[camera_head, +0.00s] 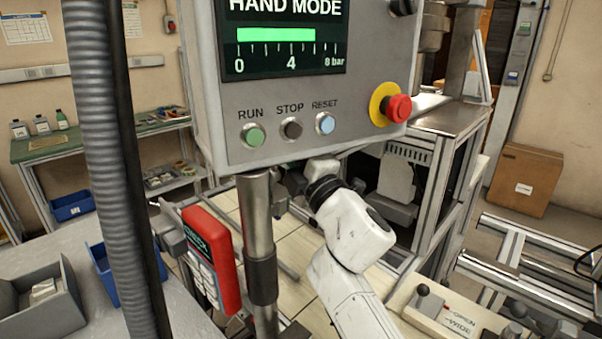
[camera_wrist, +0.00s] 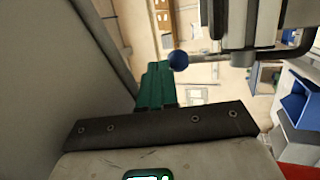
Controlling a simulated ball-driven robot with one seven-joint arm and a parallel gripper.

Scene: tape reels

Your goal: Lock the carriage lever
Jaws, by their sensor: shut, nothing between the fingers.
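In the wrist view my gripper (camera_wrist: 156,72) shows as green fingers closed together beyond a dark bolted plate, with nothing held. A round blue knob (camera_wrist: 178,60) appears just right of the fingertips; I cannot tell whether they touch. The knob seems to be on a thin rod beside a grey metal part (camera_wrist: 236,58). It may be the carriage lever, but no label shows there. In the head view my white arm reaches up behind the control box (camera_head: 300,155), which hides my gripper. A dark-knobbed lever (camera_head: 422,291) stands on a labelled beige panel at the lower right.
The control box on its post (camera_head: 257,215) stands close in front of my arm. A red handheld pendant (camera_head: 212,258) hangs left of the post. Metal framing (camera_head: 440,190) stands to the right. A large grey surface (camera_wrist: 50,80) fills the wrist view's left side.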

